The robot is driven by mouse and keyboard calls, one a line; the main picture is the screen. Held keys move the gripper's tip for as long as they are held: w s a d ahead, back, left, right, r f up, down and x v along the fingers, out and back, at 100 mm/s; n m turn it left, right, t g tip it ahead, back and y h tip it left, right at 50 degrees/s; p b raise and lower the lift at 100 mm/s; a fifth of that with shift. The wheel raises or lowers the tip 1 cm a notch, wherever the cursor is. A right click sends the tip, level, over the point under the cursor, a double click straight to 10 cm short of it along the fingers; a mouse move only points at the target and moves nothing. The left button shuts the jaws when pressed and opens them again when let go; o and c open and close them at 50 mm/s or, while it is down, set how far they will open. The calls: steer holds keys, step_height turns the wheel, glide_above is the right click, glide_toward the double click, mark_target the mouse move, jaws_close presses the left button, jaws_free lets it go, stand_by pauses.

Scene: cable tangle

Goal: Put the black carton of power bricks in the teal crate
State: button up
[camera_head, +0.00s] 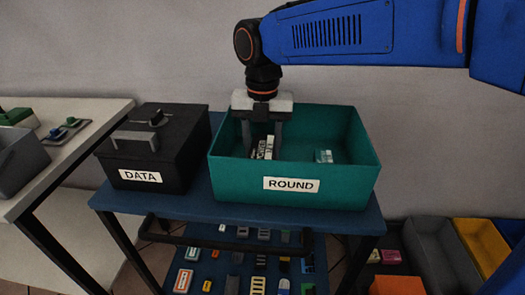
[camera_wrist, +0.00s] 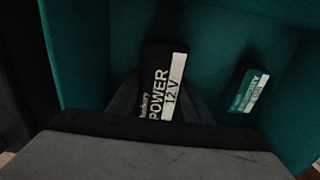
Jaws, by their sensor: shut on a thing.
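The teal crate (camera_head: 240,171) labelled ROUND stands on the blue top of a cart. My gripper (camera_head: 263,147) points down inside the left part of the crate. It is shut on the black carton of power bricks (camera_head: 262,154), whose white label also shows in the head view. In the wrist view the carton (camera_wrist: 157,85) reads POWER 12 V and sits between my fingers. Its lower part is hidden, so I cannot tell if it touches the crate floor.
A small teal box (camera_head: 323,156) with a white label lies in the crate to the right. A black DATA box (camera_head: 150,150) stands left of the crate. The cart's lower shelf (camera_head: 220,270) holds several small items. Grey and yellow bins (camera_head: 480,245) stand at the right.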

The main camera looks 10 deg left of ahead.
mark_target(263, 147)
steer(key=shift+f, duration=0.35)
steer(key=shift+f, duration=0.15)
steer(key=o, duration=1.3)
steer(key=shift+o, duration=0.2)
step_height(263, 147, up, 12)
